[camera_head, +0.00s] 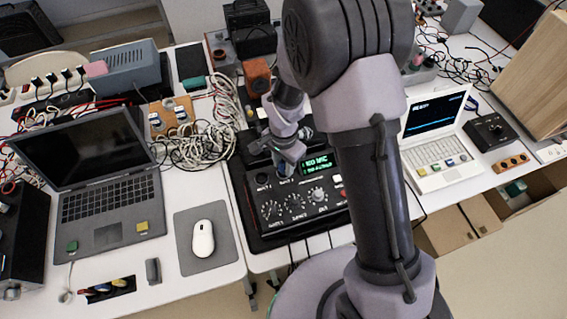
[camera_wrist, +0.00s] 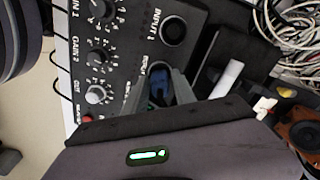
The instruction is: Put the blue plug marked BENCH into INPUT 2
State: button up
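My gripper (camera_wrist: 160,86) points down at the sockets of the black mixer (camera_head: 327,201), which has a lit green display. In the wrist view, a blue plug (camera_wrist: 159,93) sits between my dark fingertips, which appear closed on its sides. No BENCH marking is readable on it. The plug is at the second socket position, beside the GAIN 2 knob (camera_wrist: 98,57). The socket there is mostly hidden, so I cannot tell how deep the plug sits. The INPUT 1 socket (camera_wrist: 173,31) is empty. In the head view, my gripper (camera_head: 287,168) hides the plug.
A dark laptop (camera_head: 112,189) and a white mouse (camera_head: 203,239) are left of the mixer. A small white laptop (camera_head: 435,150) stands on the right. Bundled pale cables (camera_head: 205,140) lie behind left. A black tray (camera_wrist: 226,55) adjoins the sockets.

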jog(key=shift+o, duration=0.9)
notch_tip(320, 180, up, 18)
jog(key=f+p, duration=0.1)
jog(key=p, duration=0.4)
notch_tip(320, 180, up, 8)
jog(key=n+t+y+b, duration=0.1)
jog(key=t+b, duration=0.1)
jog(key=b, duration=0.2)
send_over(284, 162)
jog(key=s+d, duration=0.4)
jog(key=s+d+r+n+t+b, duration=0.1)
jog(key=s+d+t, duration=0.1)
jog(key=s, duration=0.4)
jog(key=s+d+r+n+t+y+b, duration=0.1)
jog(key=s+d+r+n+b, duration=0.1)
jog(key=s, duration=0.5)
jog(key=shift+s+d+r+t, duration=0.15)
jog(key=shift+r+t, duration=0.05)
jog(key=shift+t, duration=0.2)
